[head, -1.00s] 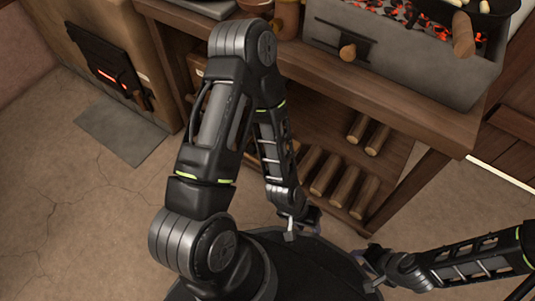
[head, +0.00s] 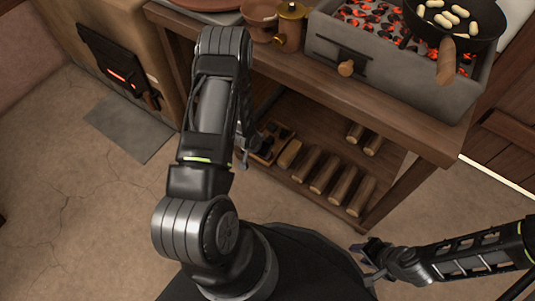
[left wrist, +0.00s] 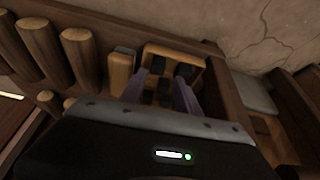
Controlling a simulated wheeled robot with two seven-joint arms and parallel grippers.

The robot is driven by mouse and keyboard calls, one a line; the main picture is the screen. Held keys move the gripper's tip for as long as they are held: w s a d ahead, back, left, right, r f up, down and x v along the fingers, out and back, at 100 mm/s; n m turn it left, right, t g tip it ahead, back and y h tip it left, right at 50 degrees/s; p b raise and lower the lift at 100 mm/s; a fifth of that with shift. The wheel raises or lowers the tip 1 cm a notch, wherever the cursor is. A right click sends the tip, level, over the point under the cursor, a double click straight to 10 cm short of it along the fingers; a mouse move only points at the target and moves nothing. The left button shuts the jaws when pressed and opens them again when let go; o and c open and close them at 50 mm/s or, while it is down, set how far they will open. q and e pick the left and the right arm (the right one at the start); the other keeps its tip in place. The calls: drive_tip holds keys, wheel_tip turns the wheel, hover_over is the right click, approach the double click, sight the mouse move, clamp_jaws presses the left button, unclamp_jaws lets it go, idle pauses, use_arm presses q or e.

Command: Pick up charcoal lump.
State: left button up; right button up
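Several dark charcoal lumps (head: 268,154) lie in a small wooden box (head: 287,128) on the lower shelf, at its left end. In the left wrist view, dark lumps (left wrist: 187,71) show inside the box (left wrist: 176,50), ahead of my left gripper (left wrist: 162,82). Its two fingers are apart, with dark lumps seen between them and nothing clearly held. In the head view my left gripper (head: 244,150) is beside the box's left side, partly hidden by my arm. My right gripper (head: 368,262) is low at the right, away from the shelf, its fingers apart and empty.
Several wooden logs (head: 325,174) lie on the shelf right of the box, with a light brown block (head: 289,154) between. The tabletop (head: 390,118) overhangs the shelf. On it stand a glowing brazier (head: 400,75), a pan (head: 480,35) and pots. A stove (head: 110,60) is at left.

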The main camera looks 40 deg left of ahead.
use_arm(q)
drive_tip(key=shift+b+x, duration=0.35)
drive_tip(key=shift+x, duration=0.8)
drive_tip(key=shift+d, duration=0.1)
